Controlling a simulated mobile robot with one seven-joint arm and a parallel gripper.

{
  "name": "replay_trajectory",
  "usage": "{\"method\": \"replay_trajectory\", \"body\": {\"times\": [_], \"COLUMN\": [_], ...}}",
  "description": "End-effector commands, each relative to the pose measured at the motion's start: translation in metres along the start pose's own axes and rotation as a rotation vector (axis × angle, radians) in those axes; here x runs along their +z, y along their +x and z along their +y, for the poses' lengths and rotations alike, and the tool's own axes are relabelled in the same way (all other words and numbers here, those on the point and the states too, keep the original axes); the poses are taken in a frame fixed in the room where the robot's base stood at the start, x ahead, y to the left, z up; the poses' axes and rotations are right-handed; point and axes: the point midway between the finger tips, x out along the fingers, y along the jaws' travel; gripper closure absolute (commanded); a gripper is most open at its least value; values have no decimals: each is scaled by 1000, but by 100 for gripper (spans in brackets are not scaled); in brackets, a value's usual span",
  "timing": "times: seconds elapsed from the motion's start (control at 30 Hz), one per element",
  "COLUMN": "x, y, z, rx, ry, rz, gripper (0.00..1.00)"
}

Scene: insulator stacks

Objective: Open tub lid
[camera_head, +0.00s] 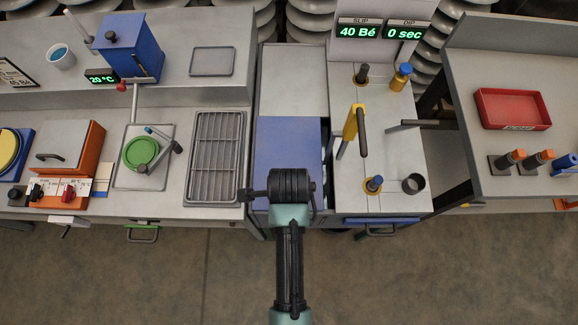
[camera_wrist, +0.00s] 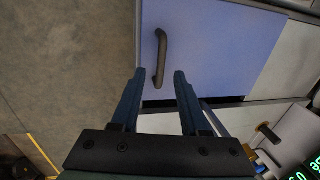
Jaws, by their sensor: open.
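The tub lid is a flat blue-violet panel (camera_head: 287,142) in the middle of the bench in the head view. It lies flat and looks closed. It also shows in the wrist view (camera_wrist: 225,50), with a dark bar handle (camera_wrist: 161,55) near its left edge. My gripper (camera_wrist: 159,74) is open and empty. Its two dark fingers point toward the handle, and the handle's lower end appears between the fingertips in the picture. I cannot tell the height gap. In the head view my wrist covers the lid's front part and hides the handle and fingertips.
A wire rack (camera_head: 214,155) lies left of the lid. On the right, a worktop carries a yellow lever (camera_head: 351,128), blue-topped knobs and a dark cup (camera_head: 413,184). A display (camera_head: 381,32) stands behind. The floor in front is clear.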

Motion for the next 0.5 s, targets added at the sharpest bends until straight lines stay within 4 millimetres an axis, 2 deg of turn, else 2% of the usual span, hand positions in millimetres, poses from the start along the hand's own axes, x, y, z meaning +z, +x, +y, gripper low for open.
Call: {"method": "replay_trajectory", "body": {"times": [0.2, 0.5], "x": [0, 0], "y": [20, 23], "z": [-1, -1], "rx": [-1, -2], "ry": [0, 0], "rz": [0, 0], "gripper": [55, 55]}}
